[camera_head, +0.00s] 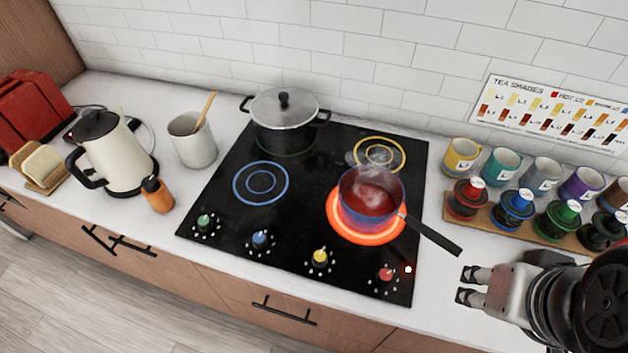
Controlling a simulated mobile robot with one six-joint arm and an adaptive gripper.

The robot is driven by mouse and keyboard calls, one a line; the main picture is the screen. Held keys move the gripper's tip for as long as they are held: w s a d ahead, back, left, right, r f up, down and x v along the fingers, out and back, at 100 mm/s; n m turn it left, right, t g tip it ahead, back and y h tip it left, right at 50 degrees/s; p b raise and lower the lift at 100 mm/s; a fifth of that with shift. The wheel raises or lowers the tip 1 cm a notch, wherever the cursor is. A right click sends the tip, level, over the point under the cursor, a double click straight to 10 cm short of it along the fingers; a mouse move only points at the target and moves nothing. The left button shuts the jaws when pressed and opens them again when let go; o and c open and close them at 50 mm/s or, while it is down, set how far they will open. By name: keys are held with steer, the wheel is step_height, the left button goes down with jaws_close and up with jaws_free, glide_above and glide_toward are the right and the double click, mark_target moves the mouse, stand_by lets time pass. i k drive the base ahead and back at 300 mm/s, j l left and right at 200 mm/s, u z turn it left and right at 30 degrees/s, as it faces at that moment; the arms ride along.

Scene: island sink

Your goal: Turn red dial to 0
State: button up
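The red dial (386,274) is at the front right of the black cooktop (290,216), the rightmost dial of the front row. White marks ring it, and a larger bright white spot shows to its upper right. The front right burner (342,229) glows orange-red under a steaming saucepan (372,196) with reddish liquid. The saucepan's dark handle points to the lower right. My gripper (462,286) is at the right, over the counter, with its two fingers apart and empty. It is to the right of the red dial and not touching it.
Green (204,223), blue (260,239) and yellow (320,257) dials line the cooktop front. The saucepan handle (434,235) sticks out near my gripper. A lidded pot (284,115) stands behind. A wooden rack (490,230) with colored jars is at the right.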

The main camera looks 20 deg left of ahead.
mark_target(383, 277)
steer(key=k+l+u, duration=0.1)
steer(key=u, duration=0.65)
steer(key=l, duration=0.05)
